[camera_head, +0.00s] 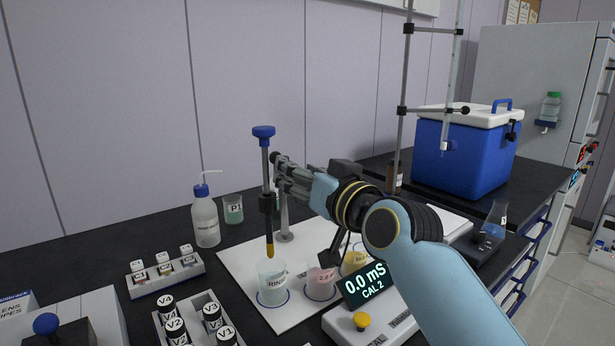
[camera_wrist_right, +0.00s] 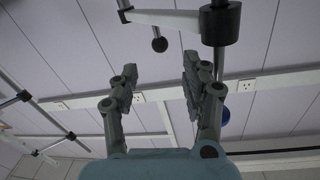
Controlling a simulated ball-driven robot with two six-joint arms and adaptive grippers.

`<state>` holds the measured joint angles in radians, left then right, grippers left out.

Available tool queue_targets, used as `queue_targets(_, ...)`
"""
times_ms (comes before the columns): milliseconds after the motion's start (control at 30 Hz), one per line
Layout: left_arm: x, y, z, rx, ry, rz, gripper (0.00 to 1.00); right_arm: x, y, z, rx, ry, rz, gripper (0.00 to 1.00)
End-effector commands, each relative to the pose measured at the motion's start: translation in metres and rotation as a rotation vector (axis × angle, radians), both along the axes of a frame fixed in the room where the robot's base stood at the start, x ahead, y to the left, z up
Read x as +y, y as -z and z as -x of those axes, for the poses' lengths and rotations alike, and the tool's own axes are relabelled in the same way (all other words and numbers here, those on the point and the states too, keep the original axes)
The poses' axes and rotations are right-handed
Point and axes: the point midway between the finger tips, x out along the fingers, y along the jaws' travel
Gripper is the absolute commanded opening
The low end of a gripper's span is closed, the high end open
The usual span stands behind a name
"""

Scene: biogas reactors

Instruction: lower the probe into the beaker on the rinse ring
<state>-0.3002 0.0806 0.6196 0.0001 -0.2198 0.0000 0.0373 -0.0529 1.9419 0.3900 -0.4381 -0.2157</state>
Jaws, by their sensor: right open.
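The probe (camera_head: 265,165) stands upright with a blue cap and a yellow lower end. A dark holder (camera_head: 267,203) sits around its shaft. Its tip is over the beaker marked RINSE (camera_head: 272,282), close to the rim; I cannot tell whether it is inside. The clear beaker stands on the blue rinse ring (camera_head: 261,301). My right gripper (camera_head: 281,165) is just right of the probe's upper shaft. In the right wrist view its fingers (camera_wrist_right: 160,75) are apart with nothing between them. A dark clamp block (camera_wrist_right: 220,24) is above the fingers there. My left gripper is out of view.
Two beakers with pink (camera_head: 321,282) and yellow (camera_head: 355,258) contents stand right of the rinse beaker. The meter (camera_head: 369,286) reads 0.0 mS CAL 2. A wash bottle (camera_head: 205,220) and vial racks (camera_head: 166,279) are at the left. A tall stand (camera_head: 400,90) rises behind my right arm.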

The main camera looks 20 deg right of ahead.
Motion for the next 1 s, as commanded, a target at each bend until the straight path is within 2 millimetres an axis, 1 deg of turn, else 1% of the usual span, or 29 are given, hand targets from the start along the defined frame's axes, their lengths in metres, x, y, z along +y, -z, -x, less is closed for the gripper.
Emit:
queue_targets(33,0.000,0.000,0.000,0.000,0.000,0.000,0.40,-0.002,0.001,0.008,0.002,0.001,0.000,0.47)
queue_targets(100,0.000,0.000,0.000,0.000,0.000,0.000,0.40,-0.003,0.001,0.016,0.002,0.000,0.000,0.47)
queue_targets(200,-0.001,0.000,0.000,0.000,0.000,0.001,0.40,-0.004,0.001,0.023,0.001,0.000,0.000,0.47)
queue_targets(467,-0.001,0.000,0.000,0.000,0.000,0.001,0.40,-0.004,0.000,0.025,0.001,0.000,0.000,0.47)
queue_targets(567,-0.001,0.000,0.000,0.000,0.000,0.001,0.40,-0.004,0.003,0.027,0.010,-0.002,0.005,0.56)
queue_targets(667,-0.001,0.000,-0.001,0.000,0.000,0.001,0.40,-0.004,0.024,0.041,0.092,-0.019,0.039,0.56)
queue_targets(767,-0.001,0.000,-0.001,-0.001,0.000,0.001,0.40,-0.006,0.061,0.072,0.245,-0.044,0.098,0.56)
queue_targets(800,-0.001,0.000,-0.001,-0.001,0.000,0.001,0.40,-0.008,0.076,0.087,0.314,-0.052,0.124,0.56)
queue_targets(867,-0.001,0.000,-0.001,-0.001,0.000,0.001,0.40,-0.012,0.098,0.111,0.418,-0.060,0.160,0.56)
queue_targets(900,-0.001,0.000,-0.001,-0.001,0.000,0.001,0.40,-0.015,0.111,0.127,0.483,-0.063,0.183,0.56)
queue_targets(967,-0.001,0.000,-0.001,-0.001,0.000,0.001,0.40,-0.021,0.127,0.150,0.575,-0.064,0.213,0.56)
queue_targets(1000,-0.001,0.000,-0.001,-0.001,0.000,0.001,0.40,-0.025,0.137,0.165,0.633,-0.064,0.232,0.56)
